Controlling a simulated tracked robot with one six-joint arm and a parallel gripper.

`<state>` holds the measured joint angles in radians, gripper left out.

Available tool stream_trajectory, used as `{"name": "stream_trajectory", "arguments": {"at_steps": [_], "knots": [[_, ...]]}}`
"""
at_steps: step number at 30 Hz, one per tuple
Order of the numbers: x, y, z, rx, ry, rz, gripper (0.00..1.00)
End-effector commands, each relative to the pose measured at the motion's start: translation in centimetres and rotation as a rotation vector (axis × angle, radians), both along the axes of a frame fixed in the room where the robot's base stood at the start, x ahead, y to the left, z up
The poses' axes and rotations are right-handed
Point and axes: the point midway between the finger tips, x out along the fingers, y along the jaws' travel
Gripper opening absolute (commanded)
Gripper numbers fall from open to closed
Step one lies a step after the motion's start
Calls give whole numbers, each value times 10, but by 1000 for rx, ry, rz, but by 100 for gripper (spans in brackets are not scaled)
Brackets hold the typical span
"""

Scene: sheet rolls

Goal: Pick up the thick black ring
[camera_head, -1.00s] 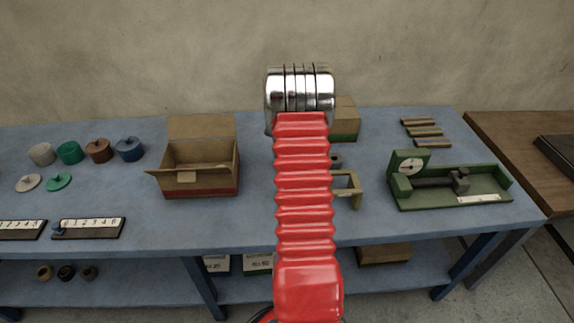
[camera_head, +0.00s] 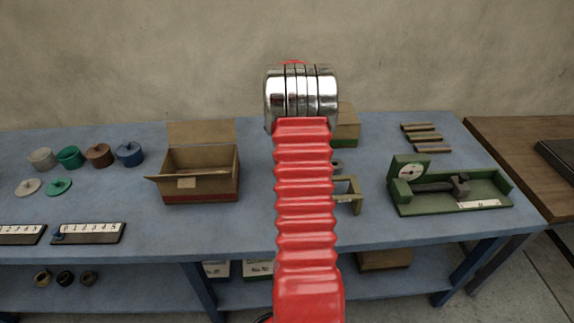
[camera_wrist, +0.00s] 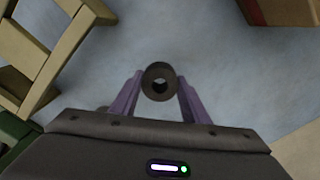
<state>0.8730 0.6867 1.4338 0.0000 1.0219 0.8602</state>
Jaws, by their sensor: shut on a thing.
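The thick black ring (camera_wrist: 160,70) shows in the wrist view as a dark ring with a round hole. It sits between the two purple fingers of my gripper (camera_wrist: 159,90), which is shut on it. I cannot tell how far it is above the blue table. In the head view my own red arm hides my gripper and the held ring.
A pale wooden frame (camera_wrist: 52,70) stands left in the wrist view and right of my arm in the head view (camera_head: 352,186). An open cardboard box (camera_head: 200,190) stands left. A green gauge stand (camera_head: 450,207) is right. Several lidded pots stand far left.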

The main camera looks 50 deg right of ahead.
Motion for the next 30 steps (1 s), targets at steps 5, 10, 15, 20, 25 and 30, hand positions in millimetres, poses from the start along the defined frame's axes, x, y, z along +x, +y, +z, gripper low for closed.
{"name": "stream_trajectory", "arguments": {"at_steps": [5, 10, 15, 20, 25, 30], "knots": [[1, -1, 34, -3, -2, 0, 18], [1, -1, 56, -2, -2, 0, 18], [0, 0, 63, 0, 0, 0, 18], [0, 0, 63, 0, 0, 0, 18], [0, 0, 63, 0, 0, 0, 18], [0, 0, 63, -1, -1, 0, 18]]}}
